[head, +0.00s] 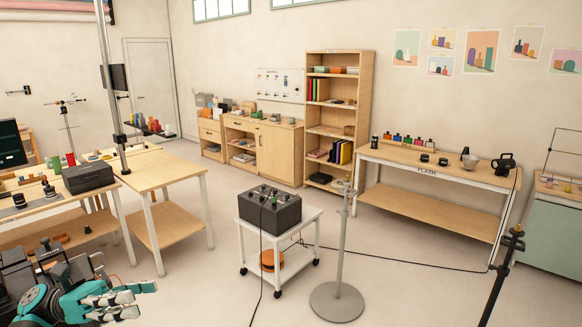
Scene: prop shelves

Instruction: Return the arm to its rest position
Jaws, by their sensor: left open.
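My left gripper (138,300) is at the lower left of the head view, with its teal and grey arm coming in from the left edge. Its fingers point right and are apart, with nothing between them. It is in front of the wooden workbench (168,172) and appears clear of it. My right gripper does not show.
A white cart (308,218) with a dark box (270,207) stands mid-floor. A grey stand (337,300) with a round base is beside it. Cables run across the floor. A long table (430,160) stands at the right. The floor between my gripper and the cart looks clear.

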